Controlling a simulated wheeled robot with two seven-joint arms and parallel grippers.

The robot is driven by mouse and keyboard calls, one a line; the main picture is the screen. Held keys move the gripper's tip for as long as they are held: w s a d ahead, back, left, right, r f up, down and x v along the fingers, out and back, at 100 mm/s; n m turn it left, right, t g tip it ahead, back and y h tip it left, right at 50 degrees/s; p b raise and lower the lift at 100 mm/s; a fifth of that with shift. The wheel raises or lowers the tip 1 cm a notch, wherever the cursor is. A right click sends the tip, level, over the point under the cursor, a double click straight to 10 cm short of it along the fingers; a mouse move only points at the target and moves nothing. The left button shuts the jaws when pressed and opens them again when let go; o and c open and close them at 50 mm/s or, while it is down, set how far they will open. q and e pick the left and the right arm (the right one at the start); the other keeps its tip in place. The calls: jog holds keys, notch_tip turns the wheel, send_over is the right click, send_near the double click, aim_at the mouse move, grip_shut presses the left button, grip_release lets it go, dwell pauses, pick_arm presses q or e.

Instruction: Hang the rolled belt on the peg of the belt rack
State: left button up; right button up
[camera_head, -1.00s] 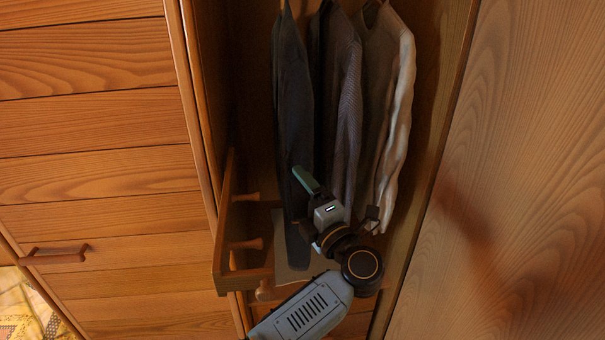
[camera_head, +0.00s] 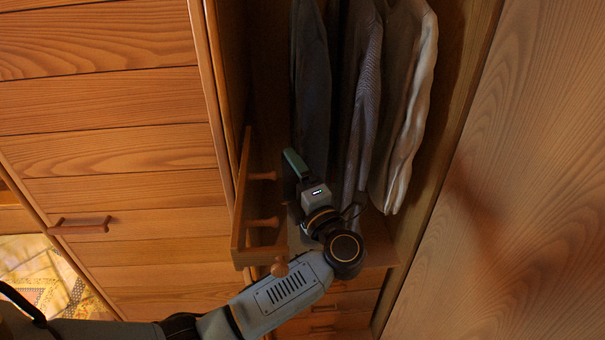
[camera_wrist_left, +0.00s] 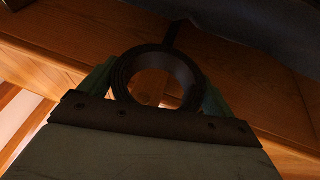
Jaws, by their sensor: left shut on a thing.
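The belt rack (camera_head: 243,205) is a wooden bar with several short pegs, at the left side of the open cabinet in the head view. A middle peg (camera_head: 262,223) and an upper peg (camera_head: 262,176) point right into the cabinet. My left gripper (camera_head: 293,165), with green fingers, is just right of the upper peg. In the left wrist view the rolled belt (camera_wrist_left: 122,78), a dark ring with an open centre, sits between the green fingers, which are shut on it. No belt-to-peg contact is visible. My right gripper is out of view.
Hanging shirts (camera_head: 365,110) fill the cabinet close behind and right of the gripper. The cabinet's right side and a wooden door (camera_head: 530,180) bound the space. Drawers (camera_head: 335,305) lie below. A closed panel with a handle (camera_head: 80,226) is at left.

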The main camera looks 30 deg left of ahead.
pick_arm(q)
jog(key=shift+s+a+f+p, duration=0.1)
jog(key=shift+s+a+p, duration=0.1)
jog(key=shift+s+a, duration=0.35)
jog(key=shift+s+a+p, duration=0.2)
jog(key=shift+s+a, duration=0.05)
jog(key=shift+a, duration=0.5)
jog(key=shift+s+a+f+p, duration=0.1)
jog(key=shift+s+a+p, duration=0.1)
jog(key=shift+s+a, duration=0.35)
jog(key=shift+s+a+f, duration=0.15)
jog(key=shift+a+f, duration=0.2)
jog(key=shift+a, duration=0.25)
jog(key=o, duration=0.9)
jog(key=shift+d, duration=0.1)
jog(key=shift+b+v, duration=1.3)
jog(key=shift+v, duration=5.35)
